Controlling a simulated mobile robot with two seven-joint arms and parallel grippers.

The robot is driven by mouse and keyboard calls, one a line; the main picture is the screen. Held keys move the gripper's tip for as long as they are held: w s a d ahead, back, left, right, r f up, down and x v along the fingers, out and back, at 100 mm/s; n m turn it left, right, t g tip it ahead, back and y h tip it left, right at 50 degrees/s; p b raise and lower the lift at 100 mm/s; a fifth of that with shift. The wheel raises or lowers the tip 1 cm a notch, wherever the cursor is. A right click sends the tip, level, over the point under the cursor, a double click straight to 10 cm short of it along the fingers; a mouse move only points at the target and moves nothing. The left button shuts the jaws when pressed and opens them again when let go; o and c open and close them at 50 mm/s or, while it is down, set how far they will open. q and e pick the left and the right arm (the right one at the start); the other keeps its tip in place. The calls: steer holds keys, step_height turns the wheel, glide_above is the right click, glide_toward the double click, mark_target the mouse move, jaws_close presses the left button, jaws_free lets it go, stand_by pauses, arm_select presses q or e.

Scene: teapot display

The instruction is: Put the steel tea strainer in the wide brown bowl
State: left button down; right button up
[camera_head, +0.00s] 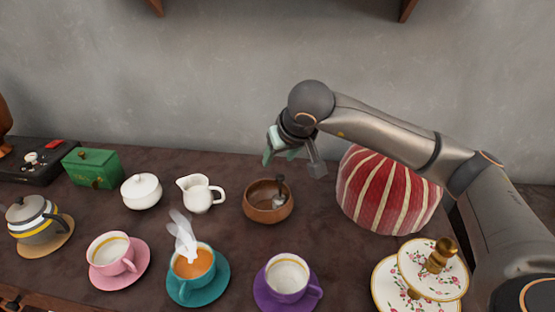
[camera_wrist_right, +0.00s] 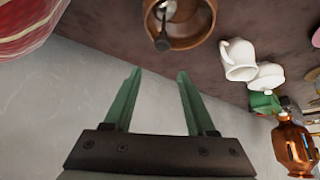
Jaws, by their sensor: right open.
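The steel tea strainer (camera_head: 279,199) is in the wide brown bowl (camera_head: 257,212), its dark handle sticking up near the back rim. In the right wrist view the strainer (camera_wrist_right: 162,14) also shows inside the bowl (camera_wrist_right: 205,20), at the top of the picture. My right gripper (camera_head: 293,165) is open and empty, in the air above and behind the bowl, apart from it. Its two green fingers (camera_wrist_right: 159,73) are spread with nothing between them. My left gripper is not in view.
A red-and-cream striped tea cosy (camera_head: 385,190) stands right of the bowl, under my right arm. A white creamer (camera_head: 200,194) stands to its left. Teal (camera_head: 193,270) and purple (camera_head: 287,275) cups stand in front. A tiered floral stand (camera_head: 420,270) is at the front right. The wall (camera_head: 200,70) is behind.

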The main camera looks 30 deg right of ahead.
steer(key=v, duration=0.9)
steer(key=shift+p, duration=0.4)
steer(key=shift+r, duration=0.1)
